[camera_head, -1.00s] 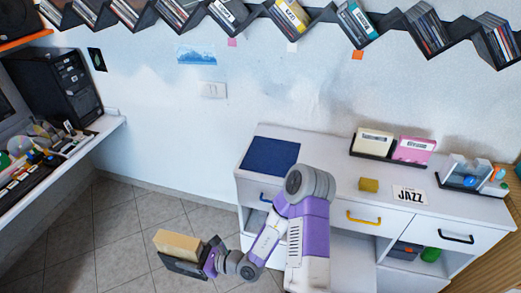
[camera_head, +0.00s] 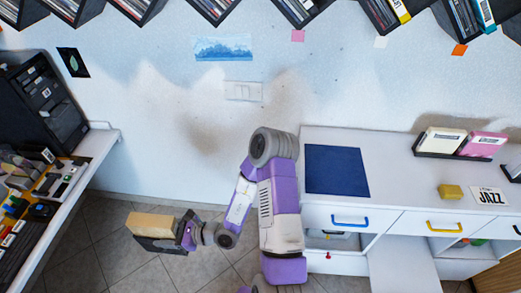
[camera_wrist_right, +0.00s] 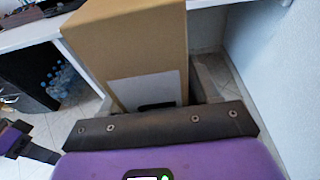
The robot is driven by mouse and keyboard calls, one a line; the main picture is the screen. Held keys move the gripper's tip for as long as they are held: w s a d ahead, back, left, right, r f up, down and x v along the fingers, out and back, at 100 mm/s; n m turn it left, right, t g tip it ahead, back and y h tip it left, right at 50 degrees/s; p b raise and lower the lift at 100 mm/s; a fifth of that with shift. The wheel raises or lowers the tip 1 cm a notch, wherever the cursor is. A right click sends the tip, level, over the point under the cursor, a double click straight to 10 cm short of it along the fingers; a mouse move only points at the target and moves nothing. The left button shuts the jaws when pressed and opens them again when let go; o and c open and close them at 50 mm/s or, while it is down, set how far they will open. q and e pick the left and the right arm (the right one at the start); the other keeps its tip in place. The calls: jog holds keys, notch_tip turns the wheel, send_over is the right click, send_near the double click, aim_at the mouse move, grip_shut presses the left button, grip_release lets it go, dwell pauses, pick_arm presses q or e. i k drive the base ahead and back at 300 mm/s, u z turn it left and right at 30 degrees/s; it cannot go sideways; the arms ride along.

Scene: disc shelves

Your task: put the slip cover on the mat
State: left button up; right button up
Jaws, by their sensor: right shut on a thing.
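The slip cover (camera_head: 150,223) is a tan, box-like piece held in my right gripper (camera_head: 160,238), out over the floor left of the white cabinet. In the right wrist view the slip cover (camera_wrist_right: 130,45) fills the upper middle, with a white label on its near face. The right gripper is shut on it; one dark finger shows along its side. The mat (camera_head: 337,170) is a flat dark blue square on the left end of the cabinet top, bare, to the right of the gripper. A purple and dark part at the right wrist view's left edge may be my left gripper (camera_wrist_right: 18,140); its jaws are unclear.
On the cabinet top (camera_head: 405,185) are a yellow block (camera_head: 450,191), a JAZZ card (camera_head: 489,196) and a dark rack (camera_head: 420,151) with cream and pink cases. A cluttered desk (camera_head: 100,145) stands at the left. Disc shelves line the wall above.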

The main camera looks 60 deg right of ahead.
aim_at(335, 173)
jog(key=i, duration=1.05)
jog(key=z, duration=2.7)
